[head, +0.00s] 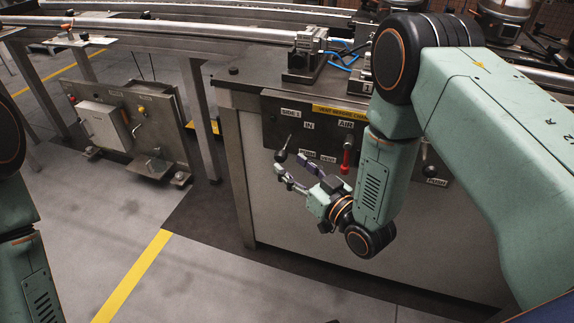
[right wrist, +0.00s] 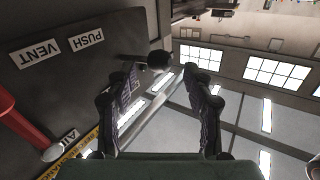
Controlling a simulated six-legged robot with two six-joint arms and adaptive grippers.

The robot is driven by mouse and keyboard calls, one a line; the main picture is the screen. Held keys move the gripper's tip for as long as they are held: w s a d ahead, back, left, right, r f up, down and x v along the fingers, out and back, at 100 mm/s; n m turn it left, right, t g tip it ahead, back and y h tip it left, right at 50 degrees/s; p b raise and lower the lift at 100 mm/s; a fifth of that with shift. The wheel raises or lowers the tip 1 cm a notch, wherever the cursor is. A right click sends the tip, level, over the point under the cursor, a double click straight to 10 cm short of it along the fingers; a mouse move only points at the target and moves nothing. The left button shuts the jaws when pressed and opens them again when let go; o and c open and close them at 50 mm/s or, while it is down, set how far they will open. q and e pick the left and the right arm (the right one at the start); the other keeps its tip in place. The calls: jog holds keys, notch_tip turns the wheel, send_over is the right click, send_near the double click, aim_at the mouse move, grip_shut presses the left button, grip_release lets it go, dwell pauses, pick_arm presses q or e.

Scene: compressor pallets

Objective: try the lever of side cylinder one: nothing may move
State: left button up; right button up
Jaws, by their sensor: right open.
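The lever of side cylinder one (head: 282,155) is a short dark lever with a black knob on the grey panel, below the labels SIDE 1 and IN. In the right wrist view its black knob (right wrist: 159,58) shows between the tips of my fingers, with clear gaps on both sides. My right gripper (head: 290,165) is open and empty, its fingers pointing at the lever from the front right. I cannot tell how far the knob is from the fingertips in depth. My left gripper is out of view; only parts of my left arm show at the left edge.
A red lever (head: 346,157) under the AIR label stands close to the right of my gripper. Another black-knobbed lever (head: 428,171) is further right, by a PUSH label. A wheeled metal unit (head: 130,125) stands on the floor at left. The floor in front is clear.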

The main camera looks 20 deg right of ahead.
aim_at(285, 147)
jog(key=shift+b+x, duration=0.3)
jog(key=shift+x, duration=1.1)
jog(key=shift+c, duration=0.3)
grip_shut()
